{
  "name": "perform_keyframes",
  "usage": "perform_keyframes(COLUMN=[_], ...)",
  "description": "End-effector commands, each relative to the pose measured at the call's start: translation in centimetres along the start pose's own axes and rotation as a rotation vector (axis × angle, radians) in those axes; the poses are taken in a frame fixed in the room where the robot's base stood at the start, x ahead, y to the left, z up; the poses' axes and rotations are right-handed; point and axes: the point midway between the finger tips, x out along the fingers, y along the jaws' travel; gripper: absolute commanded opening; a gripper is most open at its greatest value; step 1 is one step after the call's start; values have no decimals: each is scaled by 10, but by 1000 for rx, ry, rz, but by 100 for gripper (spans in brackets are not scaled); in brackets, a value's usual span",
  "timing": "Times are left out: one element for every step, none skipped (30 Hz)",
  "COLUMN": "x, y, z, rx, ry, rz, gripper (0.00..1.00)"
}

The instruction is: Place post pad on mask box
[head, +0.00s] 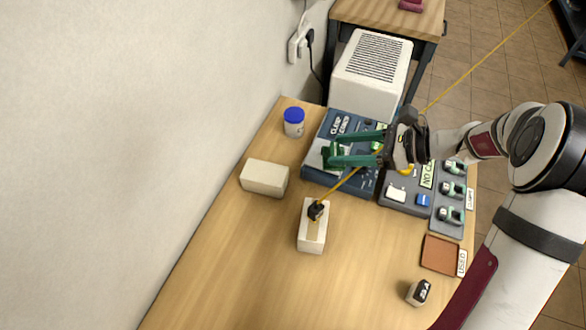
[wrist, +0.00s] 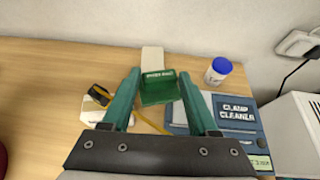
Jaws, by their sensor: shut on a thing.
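My gripper (wrist: 161,74) has two green fingers, one on each side of the post pad (wrist: 158,94), a small green block with a white-lettered label. The pad also shows at the fingertips in the head view (head: 331,156), held above the blue cleaner unit. Two pale boxes stand to the left of the gripper in the head view. One cream box (head: 264,178) has a bare top and is near the wall; it shows beyond the pad in the wrist view (wrist: 152,58). The other box (head: 312,240) has a black piece on it. I cannot read which is the mask box.
The blue clamp cleaner unit (head: 345,181) lies below the gripper. A blue-lidded jar (head: 294,122) stands behind it. A yellow cord (head: 480,60) runs down to the black piece (head: 316,210). Grey trays (head: 400,195) are at right. The front left of the table is clear.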

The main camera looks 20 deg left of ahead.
Motion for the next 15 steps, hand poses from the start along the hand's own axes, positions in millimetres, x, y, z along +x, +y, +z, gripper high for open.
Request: perform_keyframes(x=[13,20,27,31,35,43,50,60,74,85,97,112,122,132,143], y=[0,0,0,0,1,2,3,4,6,8,9,10,12,13,14], z=[11,16,22,25,28,29,29,29,28,27,26,24,23,22,22], rx=[-12,-17,-20,-22,-24,-25,-25,-25,-24,-23,-23,-24,-24,-24,-25], ry=[-4,-6,-9,-11,-12,-14,-15,-14,-14,-14,-14,-14,-13,-14,-13], rz=[21,31,40,44,49,54,56,58,59,60,59,59,59,59,58], gripper=[7,8,8,8,8,8,8,7,7,7,7,7,7,7,7])
